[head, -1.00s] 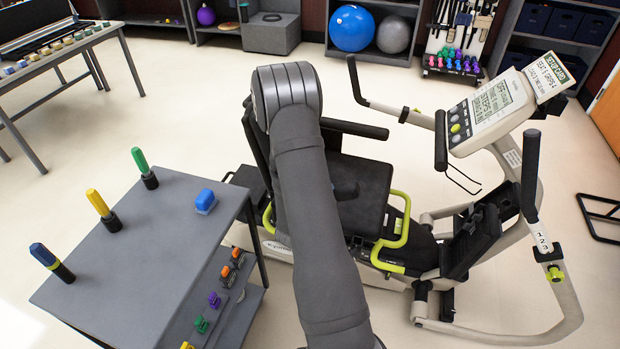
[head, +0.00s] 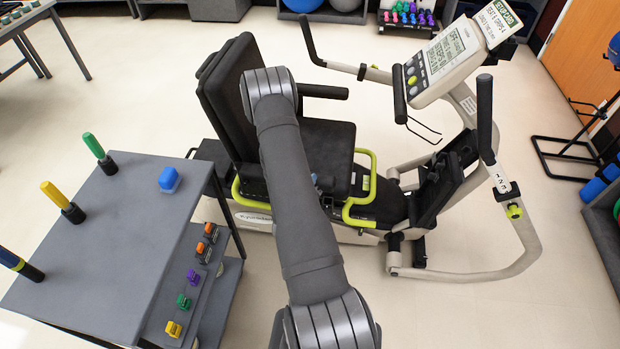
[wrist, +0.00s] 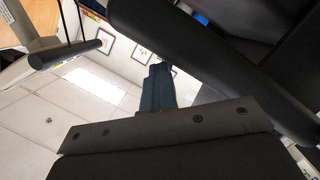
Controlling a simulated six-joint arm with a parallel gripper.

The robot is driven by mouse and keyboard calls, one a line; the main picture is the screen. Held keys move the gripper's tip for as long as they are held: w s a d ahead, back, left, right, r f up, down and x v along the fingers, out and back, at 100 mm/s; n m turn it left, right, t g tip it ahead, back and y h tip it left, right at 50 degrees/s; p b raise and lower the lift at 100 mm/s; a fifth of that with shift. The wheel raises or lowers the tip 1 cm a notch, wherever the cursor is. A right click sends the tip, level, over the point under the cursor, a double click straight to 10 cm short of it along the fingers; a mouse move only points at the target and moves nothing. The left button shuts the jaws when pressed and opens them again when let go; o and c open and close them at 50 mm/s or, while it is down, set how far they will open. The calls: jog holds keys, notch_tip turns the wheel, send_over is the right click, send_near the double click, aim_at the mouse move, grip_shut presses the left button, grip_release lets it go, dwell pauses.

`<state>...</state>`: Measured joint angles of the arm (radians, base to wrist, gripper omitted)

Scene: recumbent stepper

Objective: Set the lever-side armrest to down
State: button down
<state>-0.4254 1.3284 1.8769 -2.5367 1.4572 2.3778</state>
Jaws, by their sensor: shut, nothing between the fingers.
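The recumbent stepper has a black seat (head: 328,145) and a tall black backrest (head: 232,95). Its far armrest (head: 323,91) sticks out level from the backrest. A yellow-green lever (head: 365,190) stands at the seat's near side. The near armrest is not clear in the head view, where my arm covers that side. In the wrist view, my gripper (wrist: 160,72) is shut and empty, its dark fingers pointing up the picture. A dark padded bar (wrist: 215,70) runs diagonally just beyond the fingertips; I cannot tell whether they touch, or which part it is.
A grey table (head: 100,230) with colored pegs and a blue block (head: 169,179) stands left of the stepper. The console (head: 440,65) and near handlebar (head: 485,115) rise at the right. Open floor (head: 440,310) lies in front.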

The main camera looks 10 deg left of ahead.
jog(key=shift+s+d+f, duration=0.1)
jog(key=shift+d+f, duration=0.05)
jog(key=shift+f, duration=0.1)
jog(key=d+r+v, duration=0.1)
jog(key=v, duration=0.8)
jog(key=shift+s+r, duration=0.3)
jog(key=shift+s, duration=0.15)
jog(key=shift+d, duration=0.1)
jog(key=a+f+x, duration=0.1)
jog(key=x, duration=0.8)
jog(key=shift+a, duration=0.2)
jog(key=shift+s, duration=0.1)
